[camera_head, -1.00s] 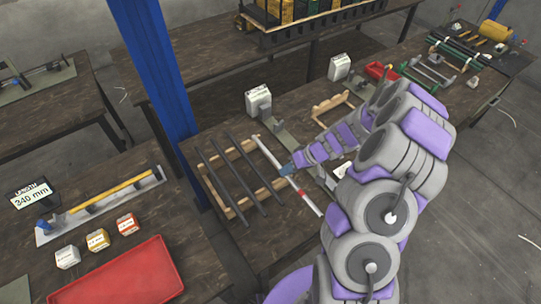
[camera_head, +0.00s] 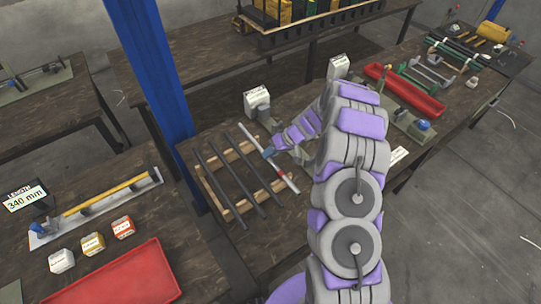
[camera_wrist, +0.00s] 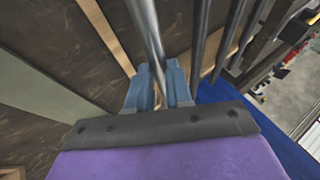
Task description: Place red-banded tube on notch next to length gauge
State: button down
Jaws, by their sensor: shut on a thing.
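The red-banded tube (camera_head: 292,187) is a slim silver-white rod with a red band right beside my gripper. My gripper (camera_head: 268,153) is shut around it, and the tube slants over the right side of a wooden rack (camera_head: 213,187) with several dark rods. I cannot tell whether the tube touches the rack. In the wrist view the tube (camera_wrist: 146,28) runs up from between my blue fingers (camera_wrist: 160,88). The length gauge (camera_head: 95,207) is a grey rail on the left bench, carrying a yellow tube, with a display (camera_head: 25,197) reading 340 mm.
A red tray (camera_head: 120,280) and several small labelled boxes (camera_head: 92,244) sit in front of the gauge. A blue post (camera_head: 157,80) stands between the benches. Another red tray (camera_head: 405,92) and presses stand on the right bench.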

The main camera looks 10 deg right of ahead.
jog(key=shift+f, duration=0.55)
jog(key=shift+r, duration=0.1)
jog(key=c, duration=1)
grip_release()
jog(key=shift+c, duration=0.2)
